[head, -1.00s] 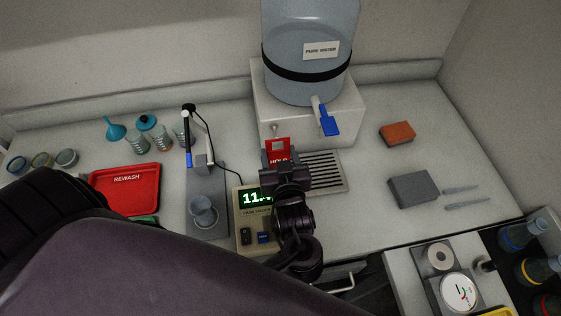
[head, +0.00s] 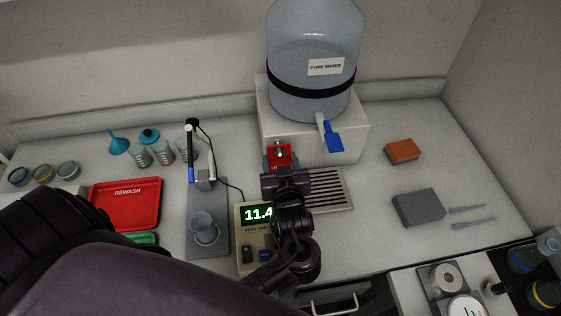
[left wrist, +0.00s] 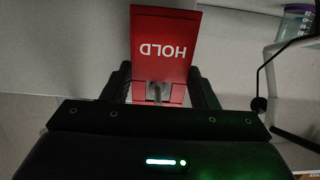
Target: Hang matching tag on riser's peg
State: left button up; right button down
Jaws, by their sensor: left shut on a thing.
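A red tag marked HOLD (head: 283,158) is held upright by my left gripper (head: 281,172), at the front face of the white riser (head: 340,148) under the water jug. In the left wrist view, the tag (left wrist: 165,40) shows with its lettering upside down between the fingers of my left gripper (left wrist: 160,88). A small grey peg (left wrist: 156,92) shows at the tag's slot; it also appears in front of the tag's upper part in the head view (head: 279,147). I cannot tell whether the tag rests on it. My right gripper is out of view.
The water jug (head: 314,70) has a blue tap (head: 333,138) just right of the tag. A drain grille (head: 327,190) lies below it. A green-lit display (head: 258,214), a stand with a cup (head: 205,228) and a red REWASH tray (head: 128,203) are to the left.

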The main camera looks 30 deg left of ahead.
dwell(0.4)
pick_arm(q)
jog(key=o, duration=1)
jog(key=shift+b+v, duration=0.9)
jog(key=shift+v, duration=3)
